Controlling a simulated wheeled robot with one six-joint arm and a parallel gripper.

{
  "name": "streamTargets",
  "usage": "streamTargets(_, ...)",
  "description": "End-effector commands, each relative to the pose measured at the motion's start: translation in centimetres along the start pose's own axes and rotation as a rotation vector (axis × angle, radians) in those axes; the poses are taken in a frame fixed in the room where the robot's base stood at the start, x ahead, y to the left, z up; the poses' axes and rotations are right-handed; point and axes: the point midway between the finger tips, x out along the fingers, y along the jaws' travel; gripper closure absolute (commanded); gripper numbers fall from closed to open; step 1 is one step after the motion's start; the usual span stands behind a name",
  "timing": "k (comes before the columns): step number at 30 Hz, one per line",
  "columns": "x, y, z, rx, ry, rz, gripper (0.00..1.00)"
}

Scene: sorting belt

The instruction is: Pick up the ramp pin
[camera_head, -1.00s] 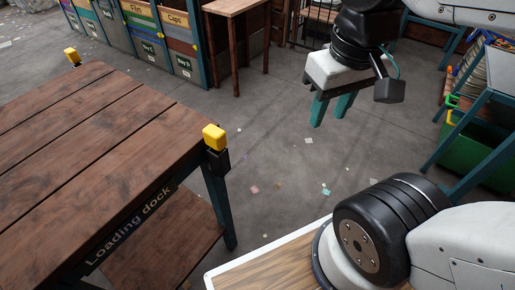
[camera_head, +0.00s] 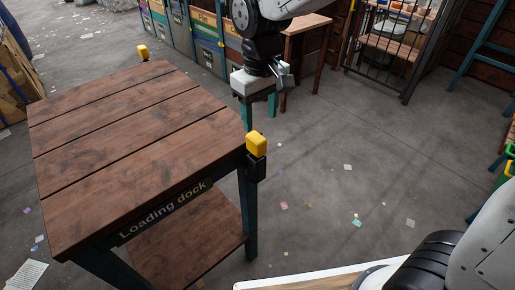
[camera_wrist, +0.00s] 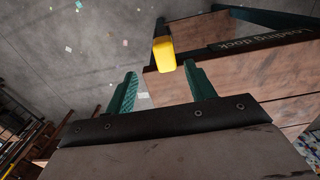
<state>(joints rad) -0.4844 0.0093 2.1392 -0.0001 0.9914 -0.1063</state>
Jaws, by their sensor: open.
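Two yellow blocks stand at corners of the loading dock table (camera_head: 130,140); I take them for pins, but no label shows which is the ramp pin. The near one (camera_head: 256,144) sits in a black holder at the right front corner. The far one (camera_head: 143,52) is at the back corner. My gripper (camera_head: 259,117) is open and empty, just beyond the near block and apart from it. In the wrist view a yellow block (camera_wrist: 163,52) shows past the gap between my fingertips (camera_wrist: 160,82), at the table's corner; it is likely the near one.
The table top is bare, with a lower shelf (camera_head: 180,250) under it. Labelled bins (camera_head: 205,45) and a wooden stand (camera_head: 305,30) are behind. A barred cage with shelves (camera_head: 395,45) stands at back right. The floor right of the table is open, with small scraps.

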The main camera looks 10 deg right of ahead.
Motion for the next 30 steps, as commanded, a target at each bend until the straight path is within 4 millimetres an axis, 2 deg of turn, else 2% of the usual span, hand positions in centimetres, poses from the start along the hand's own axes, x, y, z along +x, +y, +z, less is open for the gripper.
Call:
streamTargets(18, 7.5, -0.7, -0.4, -0.003, -0.003, 0.000, 0.45)
streamTargets(26, 7.9, -0.8, -0.5, -0.004, -0.002, 0.000, 0.45)
streamTargets(27, 7.9, -0.8, -0.5, -0.004, -0.002, 0.000, 0.48)
streamTargets(30, 7.9, -0.8, -0.5, -0.003, -0.002, 0.000, 0.76)
